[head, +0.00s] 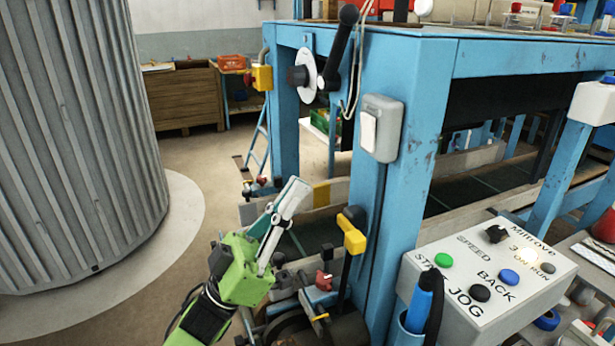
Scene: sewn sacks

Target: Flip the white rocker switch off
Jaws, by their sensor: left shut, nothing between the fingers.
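The white rocker switch (368,132) sits in a grey box (390,110) fixed to the blue upright of the machine frame, right of centre in the head view. My left gripper (294,192), green with grey and white fingers, is shut and empty. It points up and to the right, below and to the left of the switch, apart from it. The tilt of the rocker is too small to tell. My right gripper is not in view.
A control box (485,280) with buttons stands at the lower right. A yellow-handled lever (352,236) rises right of my left gripper. A black crank handle (340,50) is above the switch. A large ribbed grey cylinder (75,140) fills the left; floor shows between.

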